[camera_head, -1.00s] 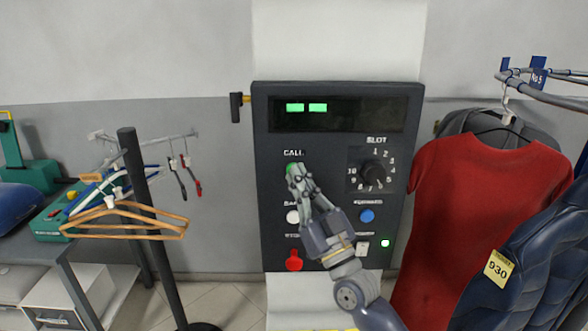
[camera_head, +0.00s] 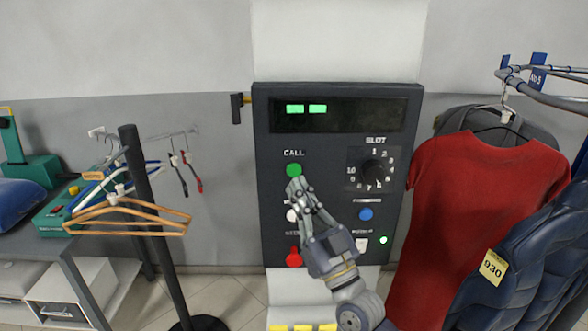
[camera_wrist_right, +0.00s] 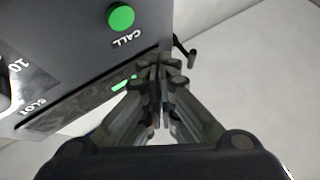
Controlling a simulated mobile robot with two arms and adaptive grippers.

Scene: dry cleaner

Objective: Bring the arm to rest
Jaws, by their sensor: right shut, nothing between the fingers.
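My right gripper (camera_head: 297,186) is shut and empty in front of the dark control panel (camera_head: 330,225). Its fingertips show just below the green CALL button (camera_head: 294,170) in the head view, which is uncovered. In the right wrist view the closed fingers (camera_wrist_right: 160,66) point toward the panel's edge, and the CALL button (camera_wrist_right: 121,17) is at the top, apart from them. I cannot tell the exact gap between fingertips and panel. My left gripper is not in view.
A slot dial (camera_head: 374,173), blue button (camera_head: 366,214) and red knob (camera_head: 294,258) are on the panel. A dark stand (camera_head: 160,220) with hangers is on the left. A red garment (camera_head: 470,210) and blue jacket tagged 930 (camera_head: 494,267) hang on the right.

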